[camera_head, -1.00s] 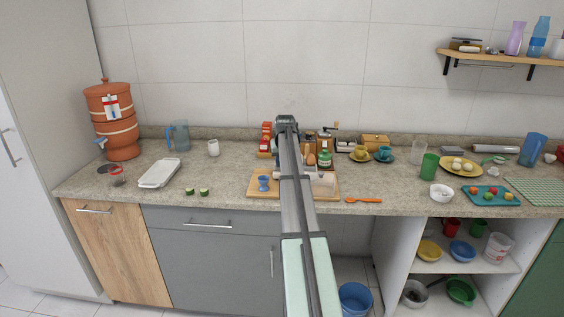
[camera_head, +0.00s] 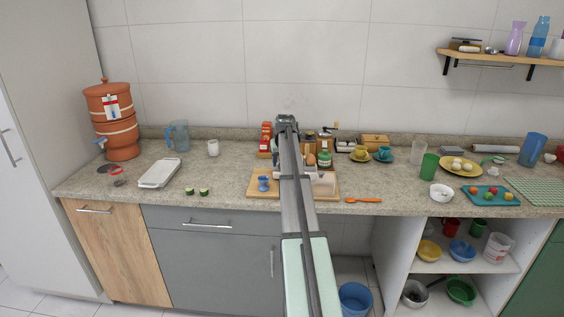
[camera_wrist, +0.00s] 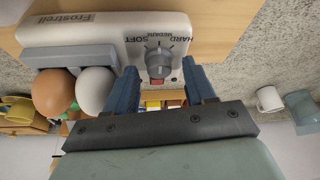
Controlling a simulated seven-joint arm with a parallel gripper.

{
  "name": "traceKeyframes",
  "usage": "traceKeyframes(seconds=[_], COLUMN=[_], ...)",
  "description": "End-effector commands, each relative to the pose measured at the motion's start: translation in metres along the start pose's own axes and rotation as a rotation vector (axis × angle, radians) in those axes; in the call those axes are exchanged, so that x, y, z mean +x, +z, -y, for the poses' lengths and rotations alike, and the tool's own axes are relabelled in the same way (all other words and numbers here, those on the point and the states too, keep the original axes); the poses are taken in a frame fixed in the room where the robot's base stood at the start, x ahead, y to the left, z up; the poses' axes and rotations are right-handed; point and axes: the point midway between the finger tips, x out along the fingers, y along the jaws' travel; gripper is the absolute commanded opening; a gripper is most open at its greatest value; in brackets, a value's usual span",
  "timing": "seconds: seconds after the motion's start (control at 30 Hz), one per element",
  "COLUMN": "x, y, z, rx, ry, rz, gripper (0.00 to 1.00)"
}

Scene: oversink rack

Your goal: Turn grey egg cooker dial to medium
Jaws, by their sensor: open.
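In the wrist view the egg cooker (camera_wrist: 100,30) has a pale body marked "Frostrell" and a grey egg tray. Its grey dial (camera_wrist: 158,62) sits under the words SOFT, MEDIUM and HARD, which appear upside down. I cannot tell clearly which word the dial points to. My gripper (camera_wrist: 159,72) is open, with one blue finger on each side of the dial in the picture. The fingers do not visibly grip the dial; contact cannot be told. In the head view my arm hides the gripper and most of the cooker area.
A brown egg (camera_wrist: 53,91) and a white egg (camera_wrist: 95,90) sit beside the dial. An orange spoon (camera_head: 363,200) lies right of the board.

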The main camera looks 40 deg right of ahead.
Motion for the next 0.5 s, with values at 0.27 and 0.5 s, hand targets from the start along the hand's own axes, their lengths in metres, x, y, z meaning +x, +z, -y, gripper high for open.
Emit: traceKeyframes(seconds=[0.27,0.5], x=[-0.035,-0.083], y=[0.000,0.000], z=[0.000,0.000], rx=[0.000,0.000], ry=[0.000,0.000], rz=[-0.003,-0.003], gripper=[0.54,0.54])
